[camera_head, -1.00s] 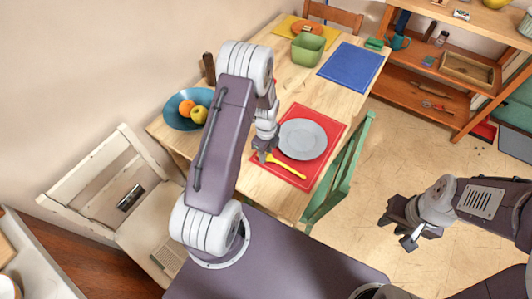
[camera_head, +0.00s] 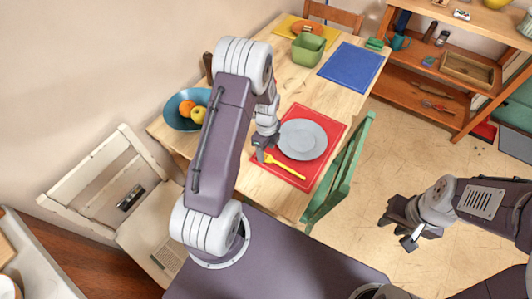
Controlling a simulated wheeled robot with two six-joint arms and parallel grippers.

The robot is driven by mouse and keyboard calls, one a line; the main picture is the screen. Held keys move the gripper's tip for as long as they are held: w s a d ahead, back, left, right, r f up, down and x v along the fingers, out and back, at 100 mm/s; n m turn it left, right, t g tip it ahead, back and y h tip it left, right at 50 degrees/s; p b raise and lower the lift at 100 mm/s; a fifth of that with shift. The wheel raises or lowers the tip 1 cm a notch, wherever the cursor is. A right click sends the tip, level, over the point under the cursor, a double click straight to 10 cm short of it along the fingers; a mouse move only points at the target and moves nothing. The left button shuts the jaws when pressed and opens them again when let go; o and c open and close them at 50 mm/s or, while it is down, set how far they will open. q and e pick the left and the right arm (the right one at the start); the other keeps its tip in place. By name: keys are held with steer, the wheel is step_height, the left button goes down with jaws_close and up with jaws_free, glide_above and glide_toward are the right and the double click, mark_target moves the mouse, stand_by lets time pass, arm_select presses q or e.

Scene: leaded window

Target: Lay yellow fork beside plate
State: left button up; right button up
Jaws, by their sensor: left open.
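The yellow fork (camera_head: 286,169) lies on the red placemat (camera_head: 326,168), along the near-left side of the grey plate (camera_head: 303,140). It is beside the plate, with its wide end towards the left and its handle running down to the right. My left gripper (camera_head: 262,152) is open, right by the fork's wide end. The gripper hides part of the mat's left edge; whether it touches the fork I cannot tell. My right gripper (camera_head: 396,228) is open and empty over the floor, right of the table.
A blue bowl (camera_head: 172,112) with fruit stands left of my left arm. A blue placemat (camera_head: 351,67) and a green container (camera_head: 308,49) are farther back. A green chair (camera_head: 344,172) stands at the table's right edge, a white chair (camera_head: 105,190) at left.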

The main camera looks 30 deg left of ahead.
arm_select(q)
step_height(320, 180, up, 10)
steer(key=s+d+r+n, duration=0.2)
steer(key=s+n, duration=0.4)
steer(key=n, duration=0.3)
steer(key=s+d+r+n+t, duration=0.1)
steer(key=s+d+n, duration=0.4)
steer(key=n, duration=0.5)
steer(key=shift+s+d+r, duration=0.25)
steer(key=shift+s+r, duration=0.25)
steer(key=shift+s, duration=0.4)
